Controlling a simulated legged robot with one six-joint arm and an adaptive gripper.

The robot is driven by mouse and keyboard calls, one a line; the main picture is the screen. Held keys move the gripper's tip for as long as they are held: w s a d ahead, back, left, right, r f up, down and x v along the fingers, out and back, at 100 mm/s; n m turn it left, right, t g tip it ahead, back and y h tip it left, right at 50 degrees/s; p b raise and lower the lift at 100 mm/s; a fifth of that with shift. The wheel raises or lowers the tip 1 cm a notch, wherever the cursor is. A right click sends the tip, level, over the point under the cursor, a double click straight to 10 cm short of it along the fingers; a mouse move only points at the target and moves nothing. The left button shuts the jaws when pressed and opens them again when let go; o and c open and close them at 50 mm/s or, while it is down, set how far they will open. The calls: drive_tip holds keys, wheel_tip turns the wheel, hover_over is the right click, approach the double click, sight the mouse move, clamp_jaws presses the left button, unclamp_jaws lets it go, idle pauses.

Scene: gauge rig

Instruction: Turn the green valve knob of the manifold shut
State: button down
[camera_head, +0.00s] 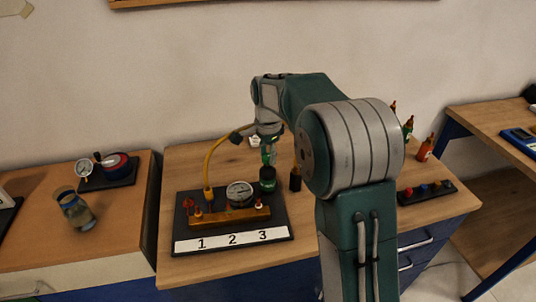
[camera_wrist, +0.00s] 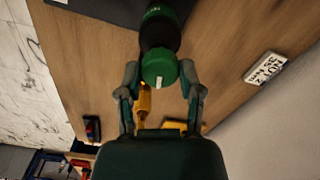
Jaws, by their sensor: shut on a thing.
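The manifold (camera_head: 230,216) is a brass-coloured block on a dark board, with a round gauge (camera_head: 240,193) and a label strip reading 1, 2, 3 (camera_head: 233,240). The green valve knob (camera_wrist: 160,68) shows in the wrist view as a round green cap with a white mark, in front of a dark body. My gripper (camera_wrist: 160,72) has one finger on each side of the knob and is shut on it. In the head view my gripper (camera_head: 269,155) points down behind the gauge, above a dark green cylinder (camera_head: 268,184). My arm hides part of the workbench.
A yellow hose (camera_head: 212,158) arches to the manifold's left end. A dark bottle (camera_head: 295,180) stands close right of my gripper. A white lettered plate (camera_wrist: 265,68) lies nearby.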

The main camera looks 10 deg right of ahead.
sight(266, 156)
drive_tip(key=shift+a+f+m, duration=0.1)
drive_tip(key=shift+f+m, duration=0.05)
drive_tip(key=shift+m, duration=1.45)
drive_tip(key=shift+c, duration=1.3)
unclamp_jaws()
drive_tip(key=shift+a, duration=0.1)
wheel_tip(266, 156, up, 12)
